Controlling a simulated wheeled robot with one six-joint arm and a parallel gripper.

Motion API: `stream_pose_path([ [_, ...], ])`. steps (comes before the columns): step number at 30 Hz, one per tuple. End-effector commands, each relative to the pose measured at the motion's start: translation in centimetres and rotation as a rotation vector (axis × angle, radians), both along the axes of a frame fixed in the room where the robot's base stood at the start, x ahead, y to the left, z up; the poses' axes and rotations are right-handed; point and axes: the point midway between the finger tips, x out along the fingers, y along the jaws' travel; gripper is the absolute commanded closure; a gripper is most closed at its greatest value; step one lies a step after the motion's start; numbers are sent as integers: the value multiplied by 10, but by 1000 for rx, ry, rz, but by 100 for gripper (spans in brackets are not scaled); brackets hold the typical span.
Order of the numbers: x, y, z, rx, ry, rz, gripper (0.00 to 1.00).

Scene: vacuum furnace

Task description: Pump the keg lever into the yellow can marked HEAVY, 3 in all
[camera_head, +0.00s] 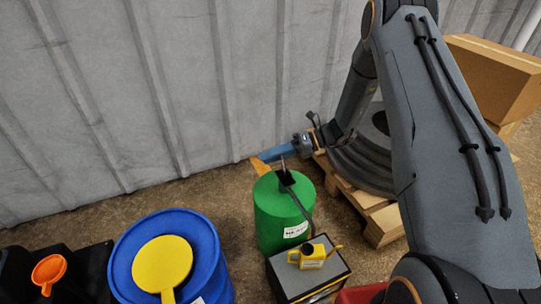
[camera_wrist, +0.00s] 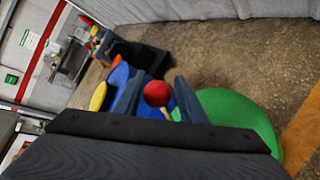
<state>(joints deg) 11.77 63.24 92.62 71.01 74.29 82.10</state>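The green keg (camera_head: 277,224) stands near the wall in the head view, with a pump on top and a dark spout tube (camera_head: 300,201) sloping down to the right. It also shows in the wrist view (camera_wrist: 238,108). The yellow can (camera_head: 313,255) stands on a dark box below the spout's end; any marking on it is too small to read. My gripper (camera_wrist: 161,84) is open, its dark fingers either side of the lever's red knob (camera_wrist: 157,93). In the head view my gripper (camera_head: 280,152) is behind the keg top, at the lever's upper end (camera_head: 283,161).
A blue drum (camera_head: 212,254) with a yellow funnel (camera_head: 162,263) stands left of the keg. An orange funnel (camera_head: 49,270) is at far left. A pallet (camera_head: 384,224) and a cardboard box (camera_head: 492,75) are on the right. The ribbed wall (camera_head: 110,80) is close behind.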

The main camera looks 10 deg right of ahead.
Motion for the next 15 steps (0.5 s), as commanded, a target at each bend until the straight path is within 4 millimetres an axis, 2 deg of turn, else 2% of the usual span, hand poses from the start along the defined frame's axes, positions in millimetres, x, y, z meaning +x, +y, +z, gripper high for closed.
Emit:
stream_pose_path([
  [10, 2, -1, 4, 3, -5, 1, 57],
  [15, 2, -20, 12, 2, -6, -3, 57],
])
